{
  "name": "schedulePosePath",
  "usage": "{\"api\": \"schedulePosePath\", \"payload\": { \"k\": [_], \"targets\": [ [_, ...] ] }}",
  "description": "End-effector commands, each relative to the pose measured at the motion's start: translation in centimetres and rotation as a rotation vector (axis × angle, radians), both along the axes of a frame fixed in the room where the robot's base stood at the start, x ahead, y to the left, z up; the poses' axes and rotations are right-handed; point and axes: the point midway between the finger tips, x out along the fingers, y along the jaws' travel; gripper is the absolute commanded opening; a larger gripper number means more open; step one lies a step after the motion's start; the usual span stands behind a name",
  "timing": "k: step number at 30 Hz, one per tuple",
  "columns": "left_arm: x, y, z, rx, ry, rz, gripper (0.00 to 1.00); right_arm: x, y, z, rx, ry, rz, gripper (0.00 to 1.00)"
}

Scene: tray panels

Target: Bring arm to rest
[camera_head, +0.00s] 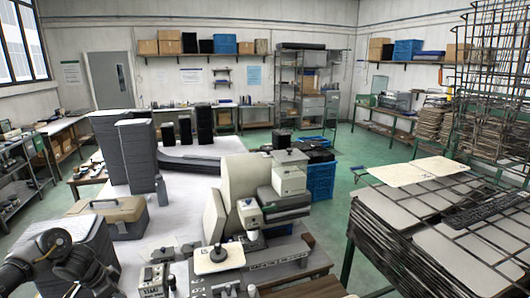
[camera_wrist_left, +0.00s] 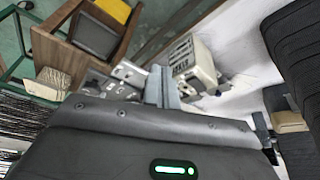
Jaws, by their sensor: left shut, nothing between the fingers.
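My left arm (camera_head: 58,254) comes in at the lower left corner of the head view, in front of a dark stack of panels. Its fingertips cannot be made out there. In the left wrist view my left gripper (camera_wrist_left: 162,88) has its two grey fingers together, with nothing between them. The fingers point out over the white table and are apart from the white machine (camera_wrist_left: 190,65). My right arm and gripper show in neither view.
Tall dark panel stacks (camera_head: 138,155) and a beige toolbox (camera_head: 108,217) stand on the white table near the left arm. A white machine (camera_head: 240,190) stands at the table's middle. A rack of panels (camera_head: 430,230) is at right, with green floor between.

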Motion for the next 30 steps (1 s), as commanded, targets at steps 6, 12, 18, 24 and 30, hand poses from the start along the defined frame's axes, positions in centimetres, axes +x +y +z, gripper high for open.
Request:
{"api": "schedulePosePath", "payload": {
  "k": [6, 12, 18, 24, 30],
  "targets": [
    [-0.2, -1.7, -4.0, -0.039, -0.014, -0.002, 0.0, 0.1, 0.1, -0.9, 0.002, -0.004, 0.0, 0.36],
    [-0.3, -4.1, -8.9, -0.084, -0.034, -0.002, 0.0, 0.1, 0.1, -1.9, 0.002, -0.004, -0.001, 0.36],
    [-1.2, -7.7, -16.4, -0.143, -0.061, 0.016, 0.0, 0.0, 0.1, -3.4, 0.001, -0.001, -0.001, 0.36],
    [-5.7, -12.1, -28.6, -0.199, -0.077, 0.093, 0.0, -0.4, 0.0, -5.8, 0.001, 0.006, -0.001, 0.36],
    [-15.0, -15.0, -41.6, -0.185, -0.057, 0.23, 0.0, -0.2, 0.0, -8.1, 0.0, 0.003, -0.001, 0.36]
  ]
}}
